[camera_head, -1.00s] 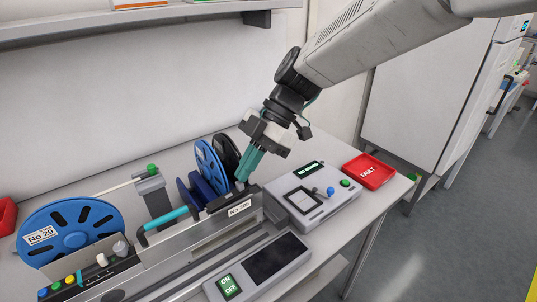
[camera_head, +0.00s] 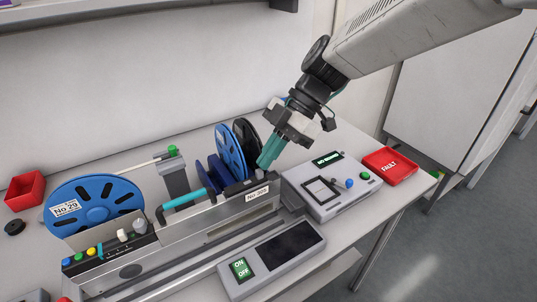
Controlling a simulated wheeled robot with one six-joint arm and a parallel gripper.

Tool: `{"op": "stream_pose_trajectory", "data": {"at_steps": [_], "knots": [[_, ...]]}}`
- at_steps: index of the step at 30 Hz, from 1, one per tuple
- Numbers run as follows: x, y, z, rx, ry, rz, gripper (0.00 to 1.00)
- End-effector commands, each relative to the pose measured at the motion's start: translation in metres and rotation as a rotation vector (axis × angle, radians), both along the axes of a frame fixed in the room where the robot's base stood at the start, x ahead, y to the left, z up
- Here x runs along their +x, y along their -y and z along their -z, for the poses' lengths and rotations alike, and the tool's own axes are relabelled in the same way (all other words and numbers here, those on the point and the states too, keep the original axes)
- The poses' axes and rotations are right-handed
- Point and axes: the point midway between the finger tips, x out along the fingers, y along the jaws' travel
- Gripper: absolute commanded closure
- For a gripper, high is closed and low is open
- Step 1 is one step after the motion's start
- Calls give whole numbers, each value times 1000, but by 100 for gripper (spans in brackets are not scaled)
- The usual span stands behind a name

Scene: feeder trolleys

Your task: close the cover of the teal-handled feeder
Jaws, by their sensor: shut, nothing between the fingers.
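The feeder (camera_head: 205,235) lies along the bench as a long grey metal body with a white number label at its right end. Its teal handle (camera_head: 185,199) stands on top, left of my gripper. My gripper (camera_head: 264,166) has teal fingers, shut and empty, pointing down at the feeder's right end by the dark part (camera_head: 238,187) behind the label. I cannot tell whether the fingertips touch it. Which part is the cover, and whether it is raised, is not clear in this view.
A blue reel (camera_head: 80,205) stands at the left, and more reels (camera_head: 229,150) stand just behind my gripper. A grey control box (camera_head: 325,188) and a red FAULT tray (camera_head: 390,165) are at the right. An ON/OFF panel (camera_head: 270,260) lies in front.

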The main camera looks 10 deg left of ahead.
Motion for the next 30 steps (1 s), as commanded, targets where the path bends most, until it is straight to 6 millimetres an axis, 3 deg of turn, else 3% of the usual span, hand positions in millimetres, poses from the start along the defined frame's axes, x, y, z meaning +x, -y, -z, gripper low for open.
{"op": "stream_pose_trajectory", "data": {"at_steps": [14, 20, 30], "knots": [[0, 0, -21, 2, 2, 0, 100], [1, 0, -56, 3, 6, 0, 100], [38, 40, -106, 1, 2, 4, 100]]}}
